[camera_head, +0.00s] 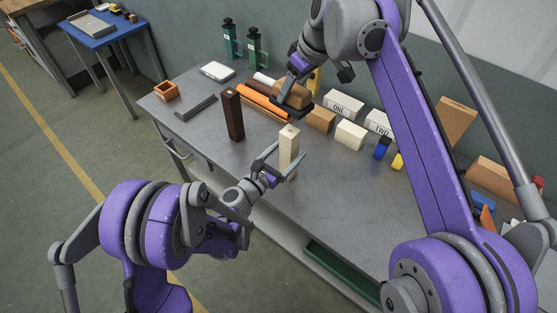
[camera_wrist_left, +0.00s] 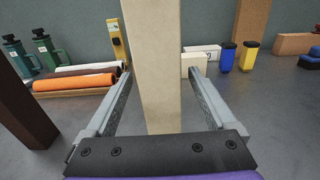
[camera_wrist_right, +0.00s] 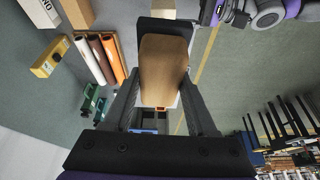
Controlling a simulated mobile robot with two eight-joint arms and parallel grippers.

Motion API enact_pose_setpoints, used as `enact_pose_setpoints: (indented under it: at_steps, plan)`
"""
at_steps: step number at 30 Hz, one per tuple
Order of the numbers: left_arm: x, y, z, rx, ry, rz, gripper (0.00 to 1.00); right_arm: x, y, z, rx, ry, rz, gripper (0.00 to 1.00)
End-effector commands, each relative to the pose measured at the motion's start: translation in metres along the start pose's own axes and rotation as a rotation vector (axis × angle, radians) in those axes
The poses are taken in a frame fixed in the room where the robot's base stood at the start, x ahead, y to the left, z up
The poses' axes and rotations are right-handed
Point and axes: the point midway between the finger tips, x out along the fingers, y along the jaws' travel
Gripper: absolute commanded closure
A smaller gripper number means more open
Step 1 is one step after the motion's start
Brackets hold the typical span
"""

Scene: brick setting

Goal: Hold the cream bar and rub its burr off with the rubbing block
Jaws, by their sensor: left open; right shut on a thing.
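The cream bar (camera_head: 289,150) stands upright near the front edge of the grey table. My left gripper (camera_head: 276,166) is open, with its fingers on both sides of the bar. In the left wrist view the cream bar (camera_wrist_left: 155,70) rises between the fingers, with a gap visible on each side. My right gripper (camera_head: 297,83) is shut on the rubbing block (camera_head: 294,95), a brown wooden block with a dark pad, held above the table behind the bar. The block also fills the jaws in the right wrist view (camera_wrist_right: 164,68). I cannot make out the burr clearly.
A dark brown bar (camera_head: 233,114) stands upright left of the cream bar. Behind are orange and brown rolls (camera_head: 262,102), labelled white blocks (camera_head: 344,105), a plain cream block (camera_head: 351,134) and blue and yellow containers (camera_head: 382,148).

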Motion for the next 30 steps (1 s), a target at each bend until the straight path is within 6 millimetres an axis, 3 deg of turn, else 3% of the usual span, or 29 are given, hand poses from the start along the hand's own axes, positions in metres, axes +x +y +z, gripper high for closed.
enact_pose_setpoints:
  at_steps: [12,27,30]
  plan:
    - [0.0083,-0.0001,0.0001,0.001,0.000,0.000,0.10,-0.0002,-0.0001,-0.0001,0.000,0.000,0.000,0.95]
    - [0.0081,-0.0001,0.0002,0.000,0.000,0.000,1.00,-0.0002,0.0000,-0.0001,0.000,0.000,0.000,0.95]
    - [0.0080,0.0000,0.0001,0.000,0.000,0.000,1.00,-0.0002,0.0000,-0.0001,0.000,0.000,0.000,0.95]
